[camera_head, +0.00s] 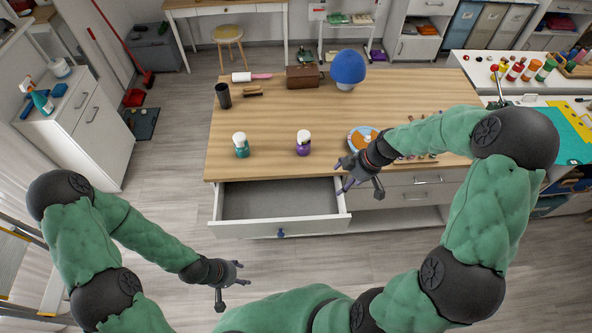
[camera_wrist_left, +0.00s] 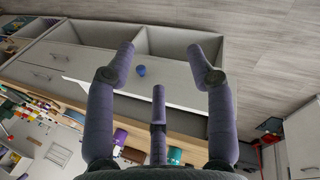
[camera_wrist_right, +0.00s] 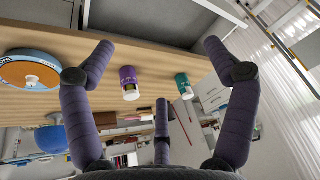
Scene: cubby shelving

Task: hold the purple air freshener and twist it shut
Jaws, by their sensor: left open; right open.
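The purple air freshener (camera_head: 303,142) stands upright near the front edge of the wooden counter, with a white top. It also shows in the right wrist view (camera_wrist_right: 129,82), between my right gripper's spread fingers but apart from them. A teal air freshener (camera_head: 241,145) of the same shape stands to its left. My right gripper (camera_head: 345,176) is open and empty, at the counter's front edge to the right of the purple one. My left gripper (camera_head: 238,274) is open and empty, low in front of the open drawer. Whether the purple top is twisted open cannot be told.
An open, empty-looking drawer (camera_head: 280,226) with a blue knob juts out below the counter (camera_head: 270,120). A blue and orange round item (camera_head: 362,138) sits right of the purple air freshener. A blue dome, a brown box and a dark cup stand farther back.

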